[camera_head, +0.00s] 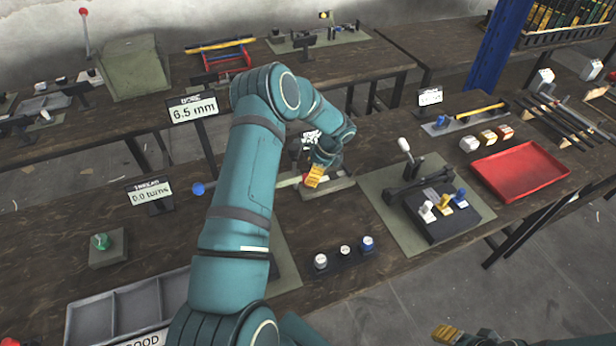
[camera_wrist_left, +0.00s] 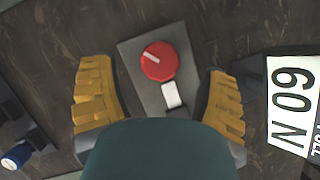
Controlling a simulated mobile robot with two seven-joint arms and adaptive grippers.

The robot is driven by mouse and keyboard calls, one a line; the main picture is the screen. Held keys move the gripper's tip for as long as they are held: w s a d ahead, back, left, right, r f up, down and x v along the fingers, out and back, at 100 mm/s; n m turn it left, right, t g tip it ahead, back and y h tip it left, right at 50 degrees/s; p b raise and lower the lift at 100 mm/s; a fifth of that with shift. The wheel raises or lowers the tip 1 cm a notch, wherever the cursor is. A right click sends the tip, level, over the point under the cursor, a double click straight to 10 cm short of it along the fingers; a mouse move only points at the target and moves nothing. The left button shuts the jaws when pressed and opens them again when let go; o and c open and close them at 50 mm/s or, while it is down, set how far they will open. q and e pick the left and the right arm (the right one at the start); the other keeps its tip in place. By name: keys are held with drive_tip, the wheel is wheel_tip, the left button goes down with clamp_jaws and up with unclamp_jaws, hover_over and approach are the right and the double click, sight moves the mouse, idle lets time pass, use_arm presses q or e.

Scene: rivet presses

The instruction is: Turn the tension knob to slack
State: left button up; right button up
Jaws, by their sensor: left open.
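The red round tension knob (camera_wrist_left: 159,61) shows in the left wrist view on a grey plate (camera_wrist_left: 145,88). Its white pointer line aims toward the upper left of that view. A white tab (camera_wrist_left: 171,95) sits just below the knob. My left gripper (camera_wrist_left: 160,100) is open, with one yellow finger on each side of the plate, apart from the knob. In the head view my left gripper (camera_head: 316,176) is over the plate (camera_head: 328,190) and the knob is hidden. My right gripper (camera_head: 447,333) shows only partly at the bottom edge.
A display reading 60 N (camera_wrist_left: 293,105) stands beside the plate. Signs read 6.5 mm (camera_head: 193,108) and 0.0 turns (camera_head: 151,192). A blue ball (camera_head: 198,189) is left of my arm. A press with a white-tipped lever (camera_head: 404,145) and a red tray (camera_head: 522,170) are to the right.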

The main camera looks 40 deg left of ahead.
use_arm(q)
drive_tip(key=shift+x, duration=1.7)
drive_tip(key=c, duration=1.2)
